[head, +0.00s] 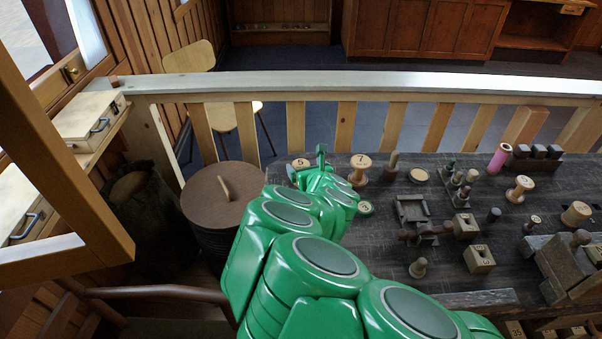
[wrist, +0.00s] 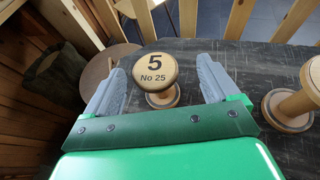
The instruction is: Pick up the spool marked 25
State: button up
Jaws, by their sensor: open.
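A pale wooden spool (wrist: 155,68) with a large "5" and "No 25" on its top stands upright in the wrist view. In the head view its top (head: 300,163) shows "5" at the table's far left corner. My gripper (wrist: 161,78) is open, with one grey finger on each side of the spool in the picture. I see a gap between the spool and each finger. I cannot tell how far the fingertips are above the table. My green arm hides part of the spool's surroundings in the head view.
A spool marked 7 (head: 360,163) stands to the right; another spool (head: 365,208) is close beside my arm. Several pegs, blocks and a pink spool (head: 499,158) fill the dark table further right. A round brown stool (head: 207,200) stands left, and a railing (head: 350,85) runs behind.

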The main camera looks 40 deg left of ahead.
aim_at(302, 165)
jog(key=shift+w+a+f, duration=0.15)
jog(key=shift+a+f, duration=0.2)
jog(key=shift+a, duration=0.25)
jog(key=shift+w+a+f, duration=0.1)
jog(key=shift+a+f, duration=0.2)
jog(key=shift+a, duration=0.25)
jog(key=shift+x, duration=1.15)
jog(key=shift+r, duration=0.1)
jog(key=c, duration=1.2)
